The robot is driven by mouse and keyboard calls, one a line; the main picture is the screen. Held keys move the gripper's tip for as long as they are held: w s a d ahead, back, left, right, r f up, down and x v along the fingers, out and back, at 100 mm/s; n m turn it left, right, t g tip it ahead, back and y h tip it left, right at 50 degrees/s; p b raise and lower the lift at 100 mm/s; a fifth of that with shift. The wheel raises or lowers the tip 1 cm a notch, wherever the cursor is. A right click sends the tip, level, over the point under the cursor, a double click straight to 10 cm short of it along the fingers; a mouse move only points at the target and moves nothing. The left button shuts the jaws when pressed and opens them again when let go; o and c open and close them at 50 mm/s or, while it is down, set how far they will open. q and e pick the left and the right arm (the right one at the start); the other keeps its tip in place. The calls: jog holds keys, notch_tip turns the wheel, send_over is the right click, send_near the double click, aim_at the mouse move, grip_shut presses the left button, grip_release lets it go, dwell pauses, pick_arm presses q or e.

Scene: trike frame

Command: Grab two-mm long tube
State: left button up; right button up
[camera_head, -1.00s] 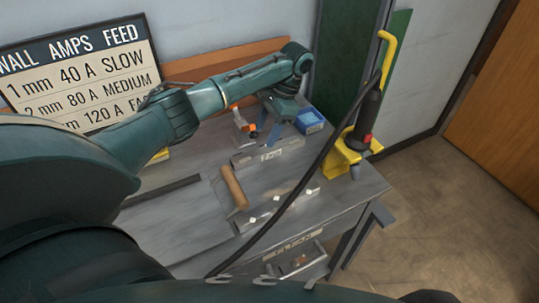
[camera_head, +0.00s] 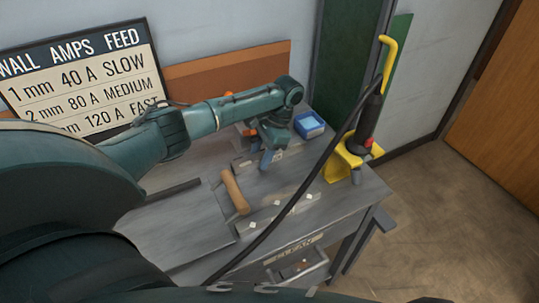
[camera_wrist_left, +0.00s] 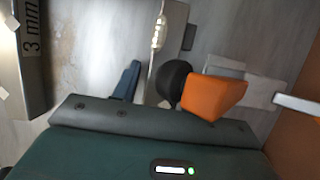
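The 2 mm long tube (camera_head: 243,163) is a grey metal bar lying on the workbench, mostly hidden under my left gripper in the head view. My left gripper (camera_head: 262,149) points down over it, with its blue fingers apart near the tube. In the left wrist view, one blue finger (camera_wrist_left: 127,82) shows beside a shiny grey bar (camera_wrist_left: 167,42), which seems to be the same tube. The other finger is not clear there. I see no lifted part. My right gripper is not in view.
A 3 mm labelled block (camera_wrist_left: 32,45) lies left in the wrist view. An orange and black item (camera_wrist_left: 213,95) stands close to the gripper. A wooden cylinder (camera_head: 234,191), blue box (camera_head: 309,125), yellow holder (camera_head: 345,162) with torch and a hanging cable (camera_head: 312,180) are nearby.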

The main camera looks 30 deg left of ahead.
pick_arm(q)
grip_shut()
jog(key=shift+r, duration=0.15)
dwell(0.4)
